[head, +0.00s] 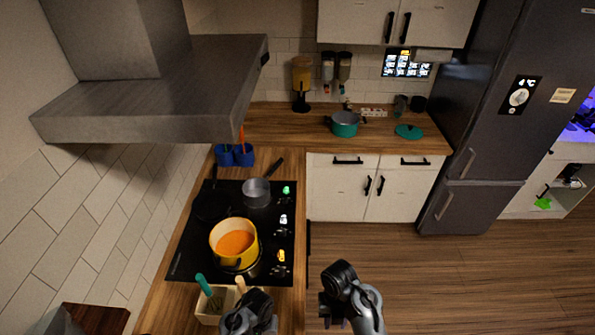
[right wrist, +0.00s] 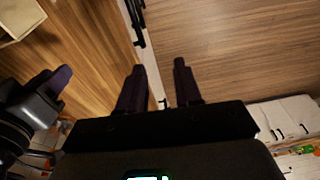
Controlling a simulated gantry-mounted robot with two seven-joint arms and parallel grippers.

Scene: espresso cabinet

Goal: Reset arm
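My right gripper (head: 334,320) is at the bottom of the head view, over the floor to the right of the stove counter. In the right wrist view its two dark fingers (right wrist: 159,68) stand apart with nothing between them, so it is open and empty. My left arm's end (head: 248,314) shows at the bottom of the head view, over the counter edge beside the utensil box. Its fingers cannot be made out there. Part of the left gripper also seems to show at the left of the right wrist view (right wrist: 50,85), with its opening unclear.
A yellow pot (head: 218,250) of orange soup and a grey saucepan (head: 256,194) stand on the black stove (head: 185,262). A utensil box (head: 208,318) is close to my left arm. A range hood (head: 170,95) overhangs the left. The wooden floor (head: 440,290) at right is clear.

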